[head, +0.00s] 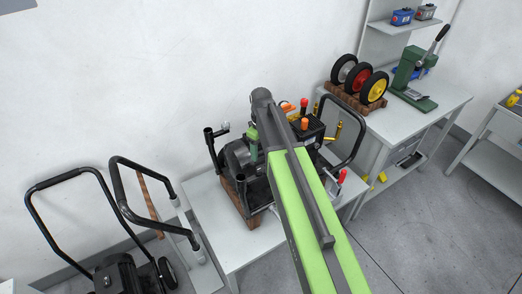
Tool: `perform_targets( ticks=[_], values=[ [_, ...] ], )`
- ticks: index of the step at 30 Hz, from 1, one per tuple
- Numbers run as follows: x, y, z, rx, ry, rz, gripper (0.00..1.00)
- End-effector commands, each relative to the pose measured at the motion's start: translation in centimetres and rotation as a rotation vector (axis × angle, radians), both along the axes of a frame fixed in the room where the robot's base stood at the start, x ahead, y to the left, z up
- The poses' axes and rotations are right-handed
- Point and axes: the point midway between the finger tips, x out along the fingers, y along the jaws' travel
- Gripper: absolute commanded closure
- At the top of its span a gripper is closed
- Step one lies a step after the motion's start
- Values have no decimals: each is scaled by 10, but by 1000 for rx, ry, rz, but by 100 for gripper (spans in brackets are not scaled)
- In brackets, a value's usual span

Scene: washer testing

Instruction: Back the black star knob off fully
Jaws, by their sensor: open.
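A washer machine (238,157) with a dark, bulky body stands on a white table. It has black tube handles, and orange, red and yellow parts show at its top and right side. My green and grey arm reaches over the machine and hides its middle. I cannot pick out the black star knob; it is hidden or too small to tell. My gripper is not visible, as the end of the arm is hidden behind its own links.
The white table (205,190) has bare room at its front left. A second bench (435,98) at right holds wheels (358,77) on a wooden rack and a green press (412,75). Black-handled carts (47,182) stand at left. A wall is close behind.

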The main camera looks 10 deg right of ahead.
Motion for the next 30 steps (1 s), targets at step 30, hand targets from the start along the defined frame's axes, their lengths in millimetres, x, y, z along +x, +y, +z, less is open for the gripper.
perform_targets(
  ticks=[30],
  values=[
    [-2,3,34,0,0,4,40]
  ],
)
